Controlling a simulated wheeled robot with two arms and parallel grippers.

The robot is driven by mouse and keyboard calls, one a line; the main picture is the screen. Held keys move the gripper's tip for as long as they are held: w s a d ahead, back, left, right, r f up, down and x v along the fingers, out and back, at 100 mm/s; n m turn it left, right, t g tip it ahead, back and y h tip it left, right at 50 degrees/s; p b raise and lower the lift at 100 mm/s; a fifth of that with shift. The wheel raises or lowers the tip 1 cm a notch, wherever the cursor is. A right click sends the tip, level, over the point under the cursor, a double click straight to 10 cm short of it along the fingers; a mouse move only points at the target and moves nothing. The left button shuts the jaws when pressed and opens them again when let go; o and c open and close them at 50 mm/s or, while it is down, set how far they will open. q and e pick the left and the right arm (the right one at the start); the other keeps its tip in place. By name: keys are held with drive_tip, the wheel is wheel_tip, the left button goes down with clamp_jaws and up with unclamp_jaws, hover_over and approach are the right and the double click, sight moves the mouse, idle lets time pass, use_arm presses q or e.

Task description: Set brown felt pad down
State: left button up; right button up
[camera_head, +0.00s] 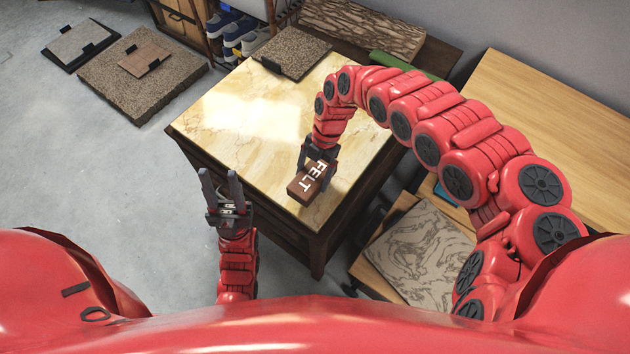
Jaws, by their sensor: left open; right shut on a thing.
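The brown felt pad (304,189) is a small brown block with white "FELT" lettering. It is at the near edge of the marble-topped table (240,115); I cannot tell whether it touches the top. My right gripper (317,164) is shut on the pad from above and hides part of its far side. My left gripper (220,187) is open and empty, fingers pointing up, in front of the table's near left side.
A speckled slab (291,52) lies at the table's back. The table's left and middle are clear. A wooden table (560,110) stands right, and a patterned board (418,255) lies low at the near right. Speckled mats (105,85) lie on the floor at left.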

sight(315, 179)
drive_tip(key=shift+w+d+f, duration=0.1)
drive_tip(key=shift+w+d, duration=0.2)
drive_tip(key=shift+w, duration=0.1)
wheel_tip(315, 179, down, 3)
drive_tip(key=shift+r, duration=0.15)
drive_tip(key=shift+f, duration=0.4)
